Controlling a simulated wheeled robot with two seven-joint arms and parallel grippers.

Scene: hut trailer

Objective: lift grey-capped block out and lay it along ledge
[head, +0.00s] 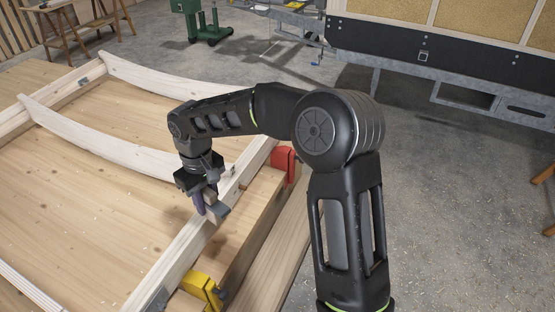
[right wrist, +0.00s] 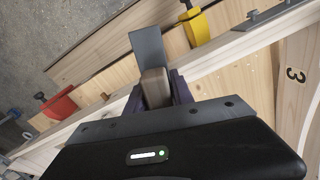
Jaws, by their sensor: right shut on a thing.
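My right gripper (head: 207,198) reaches down over the long side rail of the wooden frame and is shut on the grey-capped block (right wrist: 155,85). In the right wrist view the brown block sits between the dark fingers (right wrist: 157,97), with its flat grey cap (right wrist: 148,45) sticking out beyond them. In the head view the grey cap (head: 218,212) shows just below the fingers, over the rail (head: 182,250). I cannot tell whether the block touches the rail. A wooden ledge (head: 235,225) runs along the rail's right side. My left gripper is not in view.
A red clamp (head: 284,164) and a yellow clamp (head: 203,288) stand on the ledge on either side of the gripper. Curved pale ribs (head: 95,138) lie to the left. The grey floor (head: 450,220) is open at the right.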

